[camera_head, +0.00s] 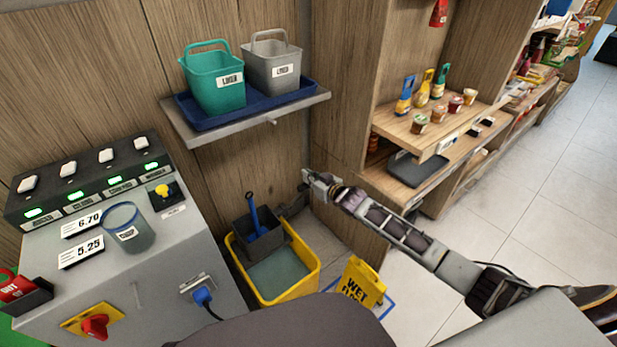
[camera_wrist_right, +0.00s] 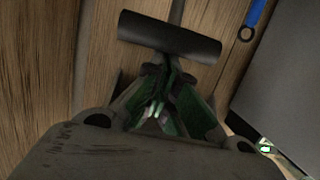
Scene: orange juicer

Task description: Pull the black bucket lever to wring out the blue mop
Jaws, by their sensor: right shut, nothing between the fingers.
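The yellow mop bucket (camera_head: 317,272) stands on the floor with a dark grey wringer basket (camera_head: 241,231) at its back. The blue mop handle (camera_head: 253,212) leans in the basket; a blue rod end (camera_wrist_right: 255,14) shows at the top of the right wrist view. The black lever's crossbar (camera_wrist_right: 170,37) lies across the right wrist view just beyond my right gripper (camera_wrist_right: 156,105). Its fingers are shut with nothing between them. In the head view my right gripper (camera_head: 293,206) is beside the basket, and I cannot pick out the lever from it there.
A yellow wet-floor sign (camera_head: 361,283) stands right of the bucket. A grey control console (camera_head: 165,255) is on the left. A wall shelf (camera_head: 188,138) with green and grey buckets is above. A wooden display shelf (camera_head: 400,128) stands behind my right arm.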

